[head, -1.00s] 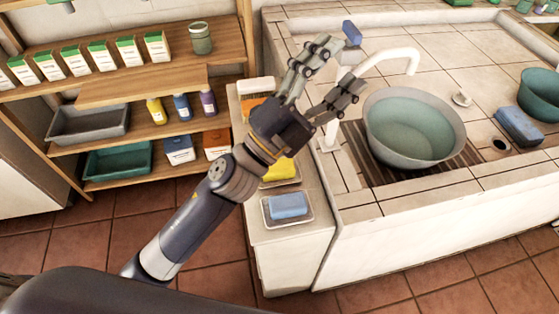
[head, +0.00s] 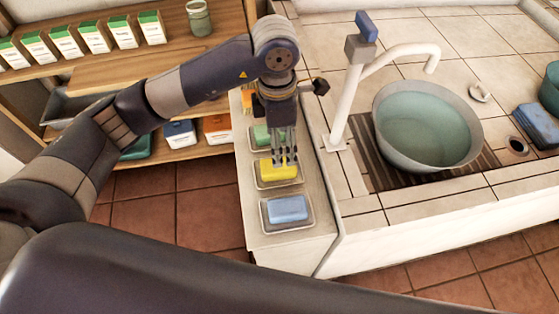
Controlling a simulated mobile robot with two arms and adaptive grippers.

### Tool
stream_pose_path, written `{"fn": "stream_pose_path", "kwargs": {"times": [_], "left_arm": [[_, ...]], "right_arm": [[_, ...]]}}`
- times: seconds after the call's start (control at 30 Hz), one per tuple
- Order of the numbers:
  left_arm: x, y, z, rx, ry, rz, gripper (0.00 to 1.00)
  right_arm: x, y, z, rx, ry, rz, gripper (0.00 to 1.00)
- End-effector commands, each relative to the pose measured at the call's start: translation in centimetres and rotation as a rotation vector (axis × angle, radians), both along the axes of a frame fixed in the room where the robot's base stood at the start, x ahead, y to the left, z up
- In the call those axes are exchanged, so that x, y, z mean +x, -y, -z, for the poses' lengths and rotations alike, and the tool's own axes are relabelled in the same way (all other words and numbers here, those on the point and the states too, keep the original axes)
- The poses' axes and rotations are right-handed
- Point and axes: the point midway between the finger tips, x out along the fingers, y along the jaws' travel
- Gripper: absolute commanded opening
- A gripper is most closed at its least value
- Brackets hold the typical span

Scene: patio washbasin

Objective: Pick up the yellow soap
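The yellow soap (head: 279,174) lies in a small dish (head: 263,186) on the narrow white ledge left of the basin counter. My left gripper (head: 284,161) points down over it, its fingertips at the soap's far upper part and covering some of it. Whether the fingers touch the soap or are closed on it cannot be made out. My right gripper is not in view.
A blue soap (head: 287,209) in a dish lies nearer on the ledge, a green soap (head: 261,136) and an orange one (head: 246,102) farther back. A tap (head: 352,95) and a basin (head: 427,125) stand to the right. Wooden shelves (head: 90,75) with boxes are at left.

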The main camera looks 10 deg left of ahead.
Motion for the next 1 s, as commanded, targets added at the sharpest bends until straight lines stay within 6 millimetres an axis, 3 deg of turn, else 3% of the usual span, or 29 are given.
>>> {"fn": "stream_pose_path", "kwargs": {"times": [0.13,0.3,0.57,0.8,1.0], "left_arm": [[0.4,-1.2,0.9,0.049,0.008,-0.010,0.67],[0.3,-1.1,3.7,0.047,0.007,-0.010,0.67],[0.4,-1.0,5.9,0.044,0.008,-0.008,0.67],[0.7,-0.8,9.4,0.044,0.006,-0.009,0.67],[0.8,-0.8,10.7,0.043,0.011,-0.007,0.67]], "right_arm": [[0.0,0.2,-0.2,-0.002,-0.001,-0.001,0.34],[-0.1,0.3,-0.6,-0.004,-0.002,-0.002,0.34],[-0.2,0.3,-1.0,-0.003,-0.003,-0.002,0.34],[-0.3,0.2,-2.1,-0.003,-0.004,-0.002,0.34],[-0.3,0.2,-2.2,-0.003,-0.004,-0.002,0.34]]}}
